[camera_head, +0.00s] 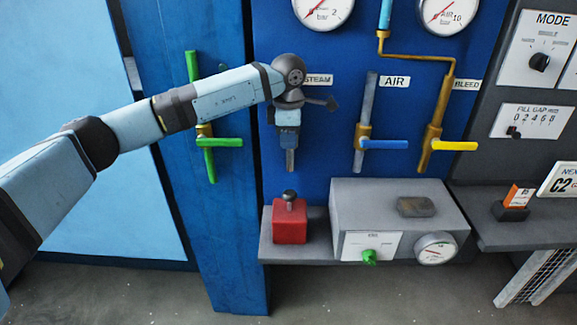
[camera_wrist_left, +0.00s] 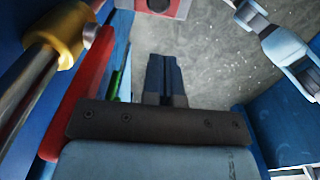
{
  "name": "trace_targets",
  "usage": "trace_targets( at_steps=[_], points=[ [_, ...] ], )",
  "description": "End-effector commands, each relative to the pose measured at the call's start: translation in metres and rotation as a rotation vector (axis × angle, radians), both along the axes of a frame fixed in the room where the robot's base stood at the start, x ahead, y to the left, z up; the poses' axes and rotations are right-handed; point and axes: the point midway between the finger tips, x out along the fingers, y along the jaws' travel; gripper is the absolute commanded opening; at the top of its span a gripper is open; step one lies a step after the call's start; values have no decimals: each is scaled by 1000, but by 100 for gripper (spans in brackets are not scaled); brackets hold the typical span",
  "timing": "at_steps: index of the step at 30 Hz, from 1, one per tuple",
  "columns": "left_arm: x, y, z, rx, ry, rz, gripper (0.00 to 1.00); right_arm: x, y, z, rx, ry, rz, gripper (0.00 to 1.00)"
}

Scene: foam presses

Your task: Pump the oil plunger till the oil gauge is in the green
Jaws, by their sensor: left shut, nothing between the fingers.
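A red box with a dark round-topped plunger knob (camera_head: 290,196) stands on the grey shelf at the lower middle of the head view; I take it as the oil pump. Part of the red box (camera_wrist_left: 182,8) shows at the top edge of the wrist view. My left gripper (camera_head: 291,168) points down above the knob, apart from it, and is shut and empty; its fingers (camera_wrist_left: 163,62) show side by side in the wrist view. A round gauge (camera_head: 436,248) sits on the grey box right of the pump. I cannot tell whether it is the oil gauge. My right gripper is not visible.
A red lever (camera_wrist_left: 82,100) and brass fitting (camera_wrist_left: 55,32) are close beside my left wrist. Green (camera_head: 220,142), blue (camera_head: 385,144) and yellow (camera_head: 455,145) levers stick out of the panels. The grey box (camera_head: 350,200) stands close right of the pump.

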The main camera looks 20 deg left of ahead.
Motion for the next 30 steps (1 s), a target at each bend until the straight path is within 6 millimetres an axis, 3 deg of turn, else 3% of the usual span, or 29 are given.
trace_targets(
  at_steps=[3, 9, 30],
  points=[
    [0, 0, 23, 0, -3, 0, 0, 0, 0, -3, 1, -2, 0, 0],
    [0, 0, 45, 0, -1, 1, 0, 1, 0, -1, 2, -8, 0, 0],
    [0, 0, 50, 1, 0, 0, 0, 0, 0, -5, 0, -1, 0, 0]
  ],
)
